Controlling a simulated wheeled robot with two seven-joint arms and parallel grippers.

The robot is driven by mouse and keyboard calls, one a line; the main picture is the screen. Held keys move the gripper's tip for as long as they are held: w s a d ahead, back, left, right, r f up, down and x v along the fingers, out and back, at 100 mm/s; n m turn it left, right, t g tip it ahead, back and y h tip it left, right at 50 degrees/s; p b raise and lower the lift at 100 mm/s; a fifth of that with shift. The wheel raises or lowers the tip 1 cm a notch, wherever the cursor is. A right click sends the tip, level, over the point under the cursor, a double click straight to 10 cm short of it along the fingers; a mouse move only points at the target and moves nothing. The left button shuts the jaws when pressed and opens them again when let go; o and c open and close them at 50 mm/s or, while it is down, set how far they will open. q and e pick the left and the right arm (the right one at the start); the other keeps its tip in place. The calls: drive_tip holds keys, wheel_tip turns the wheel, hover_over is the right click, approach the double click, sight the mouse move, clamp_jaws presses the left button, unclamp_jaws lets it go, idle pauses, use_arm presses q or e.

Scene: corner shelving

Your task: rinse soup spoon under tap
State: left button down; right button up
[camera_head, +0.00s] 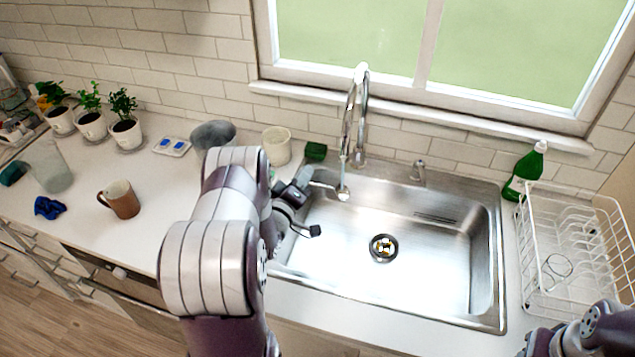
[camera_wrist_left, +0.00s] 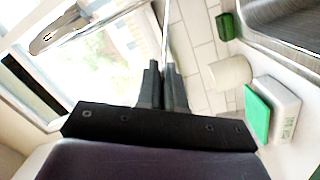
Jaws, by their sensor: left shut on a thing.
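My left gripper (camera_head: 299,184) is at the left rim of the sink, shut on the soup spoon. The spoon (camera_head: 323,186) is a thin metal piece reaching right over the basin, its bowl end close below the tap's outlet. In the left wrist view, the spoon handle (camera_wrist_left: 166,38) rises from between the closed fingers of the left gripper (camera_wrist_left: 163,72). The tap (camera_head: 347,118) is a tall curved chrome spout. I cannot tell whether water is running or whether spoon and tap touch. My right gripper's jaws are not visible.
The steel sink (camera_head: 455,270) is empty around its drain (camera_head: 383,248). A white dish rack (camera_head: 565,265) and green bottle (camera_head: 526,170) stand at right. A beige cup (camera_head: 277,146), green sponge (camera_head: 315,151), grey bowl (camera_head: 212,134) and brown mug (camera_head: 121,199) are at left.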

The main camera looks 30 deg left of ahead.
use_arm(q)
drive_tip(key=s+d+p, duration=0.2)
drive_tip(key=s, duration=0.5)
drive_tip(key=shift+s+d, duration=0.3)
drive_tip(key=shift+d, duration=0.05)
drive_tip(key=shift+r, duration=0.1)
idle(0.9)
drive_tip(key=s+d+r+p, duration=0.1)
drive_tip(key=s+r+p, duration=0.3)
drive_tip(key=p, duration=0.1)
drive_tip(key=shift+s+d, duration=0.35)
drive_tip(key=shift+f, duration=0.1)
